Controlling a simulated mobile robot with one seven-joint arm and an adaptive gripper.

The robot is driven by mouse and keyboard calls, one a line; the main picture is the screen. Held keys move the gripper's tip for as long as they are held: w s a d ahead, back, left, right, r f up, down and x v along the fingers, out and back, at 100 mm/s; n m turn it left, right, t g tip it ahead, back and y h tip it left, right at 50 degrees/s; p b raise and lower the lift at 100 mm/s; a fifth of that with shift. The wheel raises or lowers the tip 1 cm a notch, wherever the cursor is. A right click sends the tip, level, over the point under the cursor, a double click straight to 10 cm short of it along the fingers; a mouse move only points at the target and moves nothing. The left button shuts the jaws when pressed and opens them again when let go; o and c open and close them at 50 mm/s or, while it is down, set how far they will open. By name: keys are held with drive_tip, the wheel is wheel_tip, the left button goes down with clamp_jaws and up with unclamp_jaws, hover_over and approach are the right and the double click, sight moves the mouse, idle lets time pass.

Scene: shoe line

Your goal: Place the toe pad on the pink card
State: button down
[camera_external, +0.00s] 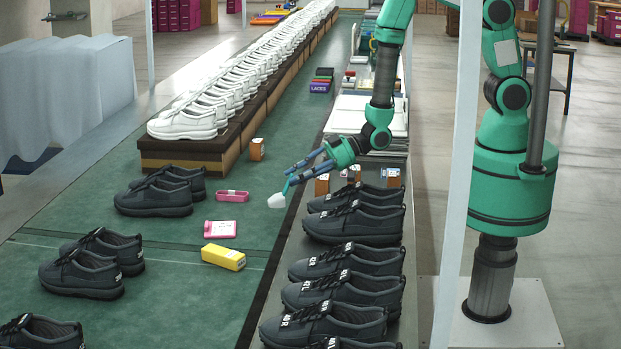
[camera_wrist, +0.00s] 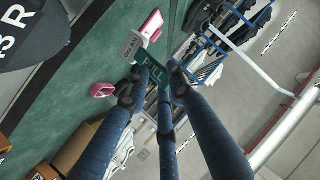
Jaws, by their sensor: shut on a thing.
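My gripper (camera_external: 290,178) is shut on the toe pad, a small piece with a white end (camera_external: 277,201) and a teal part, held above the green belt. In the wrist view the pad's teal part (camera_wrist: 152,72) with white lettering sits between the fingertips (camera_wrist: 154,78), and its pale end (camera_wrist: 132,46) sticks out. The pink card (camera_external: 220,229) lies flat on the belt, left of and nearer the camera than the held pad; it also shows in the wrist view (camera_wrist: 151,25), partly behind the pad. Nothing visible rests on the card's bare part.
A pink loop (camera_external: 231,196) lies behind the card and a yellow box (camera_external: 223,257) in front of it. Dark shoes (camera_external: 153,198) stand on the belt at left; a row of dark shoes (camera_external: 354,222) lines the right. White shoes (camera_external: 187,121) stand on a raised rack behind.

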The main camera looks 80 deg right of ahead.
drive_tip(key=shift+s+a+r, duration=0.1)
drive_tip(key=shift+s+a, duration=0.05)
drive_tip(key=shift+a, duration=0.75)
drive_tip(key=shift+s+a, duration=0.1)
drive_tip(key=shift+a, duration=0.8)
drive_tip(key=shift+w, duration=0.1)
drive_tip(key=w+a+b, duration=0.1)
drive_tip(key=w+a, duration=0.1)
drive_tip(key=w, duration=0.5)
drive_tip(key=w+a+f+b, duration=0.1)
drive_tip(key=w+a, duration=0.1)
drive_tip(key=w, duration=0.6)
drive_tip(key=shift+a+f, duration=0.25)
drive_tip(key=shift+a, duration=0.15)
drive_tip(key=shift+f+b, duration=0.5)
drive_tip(key=shift+f, duration=1.25)
drive_tip(key=c, duration=1.5)
unclamp_jaws()
